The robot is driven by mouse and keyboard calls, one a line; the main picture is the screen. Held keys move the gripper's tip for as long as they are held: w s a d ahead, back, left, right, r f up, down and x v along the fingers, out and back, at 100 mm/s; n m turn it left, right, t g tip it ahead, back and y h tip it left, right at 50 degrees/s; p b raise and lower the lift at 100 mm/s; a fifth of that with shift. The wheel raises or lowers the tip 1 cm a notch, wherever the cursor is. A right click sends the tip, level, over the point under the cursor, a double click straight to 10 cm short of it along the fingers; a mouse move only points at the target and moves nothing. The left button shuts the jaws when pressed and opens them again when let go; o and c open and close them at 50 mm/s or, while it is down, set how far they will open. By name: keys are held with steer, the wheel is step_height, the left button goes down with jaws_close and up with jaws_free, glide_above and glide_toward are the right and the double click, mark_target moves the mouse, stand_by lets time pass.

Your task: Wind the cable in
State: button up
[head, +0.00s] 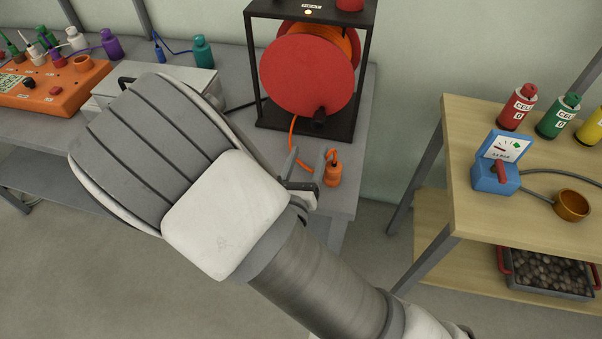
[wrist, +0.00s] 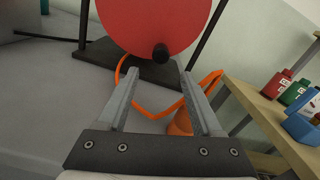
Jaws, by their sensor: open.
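The cable reel is a red disc (head: 308,76) in a black frame (head: 372,50) on the grey bench, with a black crank knob (head: 319,117) low on its face. In the wrist view the red disc (wrist: 150,20) fills the top and the knob (wrist: 160,53) shows just beyond and between my fingertips. Orange cable (head: 291,140) runs from the reel down to an orange end piece (head: 332,172) near the bench edge; the end piece (wrist: 180,124) is partly behind my right finger in the wrist view. My gripper (wrist: 158,71) is open and empty, in front of the reel.
A wooden shelf table (head: 470,190) stands at the right with a blue gauge (head: 494,176), several bottles and a tray (head: 545,272) below. An orange box (head: 55,88) and bottles stand on the bench at left. A floor gap separates bench and table.

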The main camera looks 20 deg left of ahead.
steer(key=s, duration=0.6)
steer(key=shift+d, duration=0.15)
